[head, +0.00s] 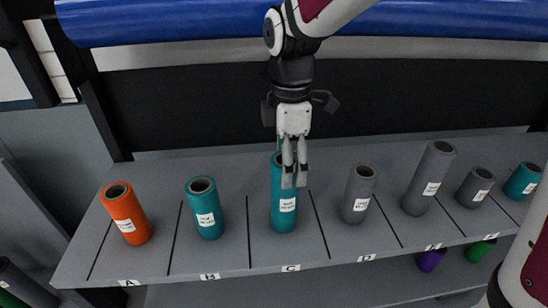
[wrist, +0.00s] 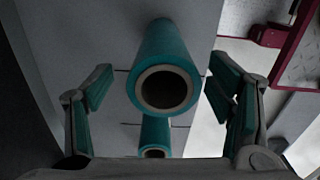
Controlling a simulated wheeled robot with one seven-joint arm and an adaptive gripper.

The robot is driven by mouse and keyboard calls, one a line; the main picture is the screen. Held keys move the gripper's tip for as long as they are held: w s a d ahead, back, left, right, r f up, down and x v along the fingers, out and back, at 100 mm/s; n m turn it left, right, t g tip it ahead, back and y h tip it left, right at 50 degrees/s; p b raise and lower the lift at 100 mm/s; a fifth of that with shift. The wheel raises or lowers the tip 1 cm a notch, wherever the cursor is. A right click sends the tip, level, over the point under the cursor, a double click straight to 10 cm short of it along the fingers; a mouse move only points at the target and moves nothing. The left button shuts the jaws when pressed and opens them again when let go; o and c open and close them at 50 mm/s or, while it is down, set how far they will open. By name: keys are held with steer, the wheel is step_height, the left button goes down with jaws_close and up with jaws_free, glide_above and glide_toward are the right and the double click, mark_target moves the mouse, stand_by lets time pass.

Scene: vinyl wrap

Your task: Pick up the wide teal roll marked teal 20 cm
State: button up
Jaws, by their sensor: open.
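A tall teal roll (head: 284,205) stands upright in slot C of the grey shelf, with a white label whose print is too small to read. A shorter teal roll (head: 205,208) stands in slot B. My gripper (head: 294,178) hangs pointing down at the slot C roll and covers part of its top in the head view. In the wrist view a teal roll (wrist: 164,50) with an open brown core lies between my spread fingers (wrist: 160,82), with gaps on both sides. A second teal roll (wrist: 155,132) shows below it.
An orange roll (head: 126,214) stands in slot A on the shelf (head: 262,258). Grey rolls (head: 357,195), (head: 429,180) and (head: 474,188) stand to the right, then another teal roll (head: 522,181). A large blue roll (head: 180,22) spans the back. Purple and green rolls show lower right.

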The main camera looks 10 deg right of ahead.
mark_target(285, 195)
steer(key=shift+s+a+f+p, duration=0.1)
steer(key=shift+f+p, duration=0.25)
steer(key=shift+f, duration=1)
steer(key=shift+s+a+f+p, duration=0.1)
steer(key=shift+f+p, duration=0.2)
steer(key=shift+f, duration=1)
steer(key=c, duration=1.5)
